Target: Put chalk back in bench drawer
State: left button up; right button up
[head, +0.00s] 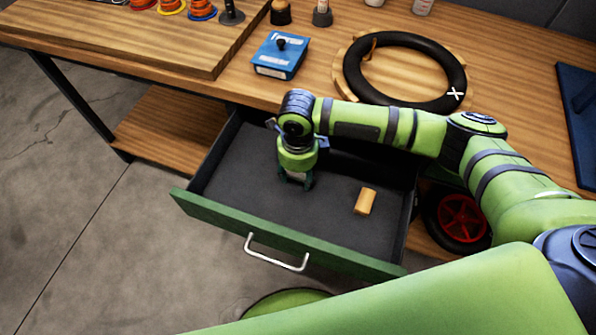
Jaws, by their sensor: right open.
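The bench drawer (243,229) is pulled open, with a green front, a metal handle and a dark grey inside. My right gripper (295,183) points down into the left-middle part of the drawer, its fingers open. A small pale patch shows between its fingertips; I cannot tell whether it is the chalk or part of the gripper. A small tan block (365,201) lies on the drawer floor to the right of the gripper, apart from it. I see no other thing that could be the chalk. My left gripper is not in view.
On the wooden bench top (225,95) are a blue box (280,55) and a black tyre (352,76) on a wooden ring. A red-spoked wheel (462,218) stands right of the drawer. A low wooden shelf (165,130) is to its left. Most of the drawer floor is clear.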

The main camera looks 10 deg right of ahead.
aim_at(298, 176)
jog(key=shift+r, duration=0.15)
notch_tip(298, 176, up, 12)
dwell(0.3)
